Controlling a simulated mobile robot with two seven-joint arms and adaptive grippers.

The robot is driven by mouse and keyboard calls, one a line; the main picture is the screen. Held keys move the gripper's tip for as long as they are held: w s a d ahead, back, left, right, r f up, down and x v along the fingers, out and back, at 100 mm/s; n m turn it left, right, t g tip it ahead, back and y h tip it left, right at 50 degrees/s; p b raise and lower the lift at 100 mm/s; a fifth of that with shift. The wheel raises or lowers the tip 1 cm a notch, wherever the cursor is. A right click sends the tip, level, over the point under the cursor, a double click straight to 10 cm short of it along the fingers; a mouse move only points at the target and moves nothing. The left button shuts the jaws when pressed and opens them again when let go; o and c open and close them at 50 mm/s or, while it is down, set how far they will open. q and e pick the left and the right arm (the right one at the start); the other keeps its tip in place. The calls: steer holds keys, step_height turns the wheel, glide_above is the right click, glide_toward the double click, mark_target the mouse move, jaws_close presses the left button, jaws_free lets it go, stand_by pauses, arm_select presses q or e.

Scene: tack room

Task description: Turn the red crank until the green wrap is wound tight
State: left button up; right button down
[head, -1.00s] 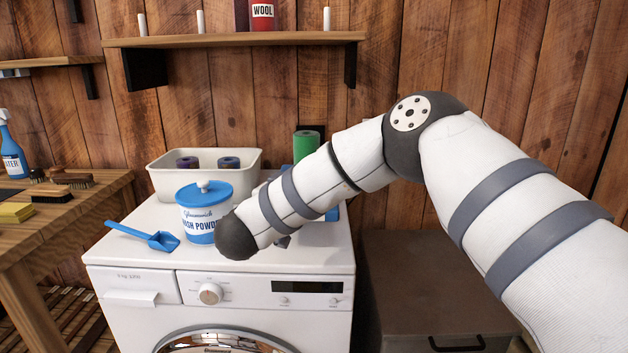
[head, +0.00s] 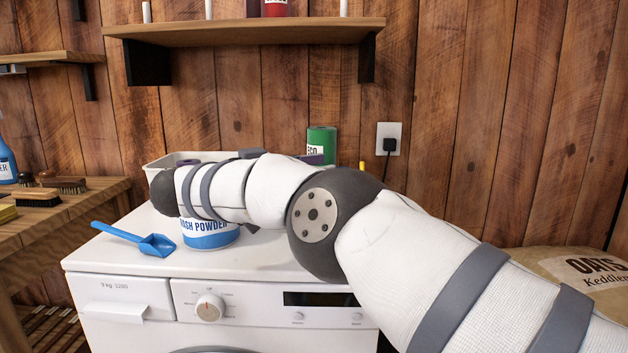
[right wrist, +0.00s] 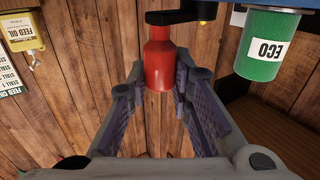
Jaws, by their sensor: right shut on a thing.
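My right gripper (right wrist: 160,78) has its fingers closed about the red crank handle (right wrist: 157,58), which stands between the fingertips in the right wrist view. A dark crank arm (right wrist: 180,16) runs across the top of the handle. A green cylinder labelled ECO (right wrist: 268,45) is to the right of it; it also shows behind my right arm in the head view (head: 322,140). I cannot tell whether this is the green wrap or how tight any wrap is. In the head view my right arm hides the crank and most of the gripper. My left gripper is not in view.
The white washing machine (head: 110,265) carries a blue scoop (head: 150,243), a wash powder tub (head: 210,236) and a pale basin (head: 155,165) behind my arm. A wall shelf (head: 245,32) is above. A bench with brushes (head: 62,184) is at left, an oats sack (head: 590,268) at right.

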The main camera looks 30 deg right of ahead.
stand_by(0.4)
steer(key=c, duration=1.4)
jaws_free()
steer(key=shift+w+d, duration=0.1)
